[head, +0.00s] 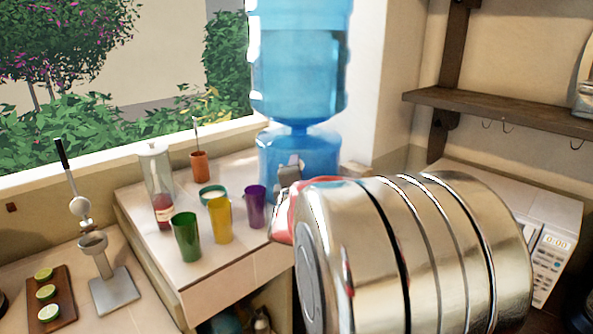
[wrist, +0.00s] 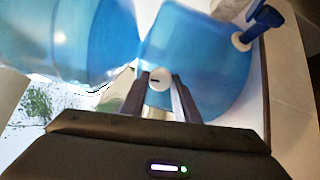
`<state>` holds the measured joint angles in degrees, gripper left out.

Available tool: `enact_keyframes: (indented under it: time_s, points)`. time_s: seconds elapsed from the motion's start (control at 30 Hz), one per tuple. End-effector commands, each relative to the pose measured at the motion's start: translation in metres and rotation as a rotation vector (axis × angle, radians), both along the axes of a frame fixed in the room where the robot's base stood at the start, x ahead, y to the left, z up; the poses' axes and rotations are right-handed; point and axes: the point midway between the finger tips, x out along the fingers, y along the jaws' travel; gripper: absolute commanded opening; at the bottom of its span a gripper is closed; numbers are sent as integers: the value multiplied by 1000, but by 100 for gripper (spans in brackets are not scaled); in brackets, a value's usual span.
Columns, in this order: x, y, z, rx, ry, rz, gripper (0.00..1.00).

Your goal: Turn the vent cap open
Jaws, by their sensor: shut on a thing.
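The vent cap (wrist: 159,79) is a small round white knob with a short dark slot, on the blue water dispenser base (wrist: 205,70). The slot lies roughly level in the wrist view. My gripper (wrist: 160,86) is shut on the cap, one dark finger on each side of it. In the head view the dispenser base (head: 312,155) stands on the white counter with the big water bottle (head: 298,75) upright on top. My arm hides part of the base there, and the cap does not show.
Green (head: 186,237), yellow (head: 220,219) and purple (head: 256,206) cups and a glass bottle (head: 158,185) stand left of the dispenser. A microwave (head: 550,250) and a wooden shelf (head: 495,108) are at the right.

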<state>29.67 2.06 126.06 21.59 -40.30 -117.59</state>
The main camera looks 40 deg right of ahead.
Motion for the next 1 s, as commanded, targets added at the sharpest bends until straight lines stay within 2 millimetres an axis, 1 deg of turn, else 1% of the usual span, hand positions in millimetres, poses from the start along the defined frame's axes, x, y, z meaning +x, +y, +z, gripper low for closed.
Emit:
enact_keyframes:
  time_s: [0.03,0.5,0.53,0.77,1.0]
  points:
    - [2,3,-4,-4,14,8,6]
    - [2,4,-5,-15,29,9,6]
    - [2,4,-5,-15,29,9,29]
    - [1,2,-3,-16,25,5,45]
    - [1,1,-2,-17,21,3,46]
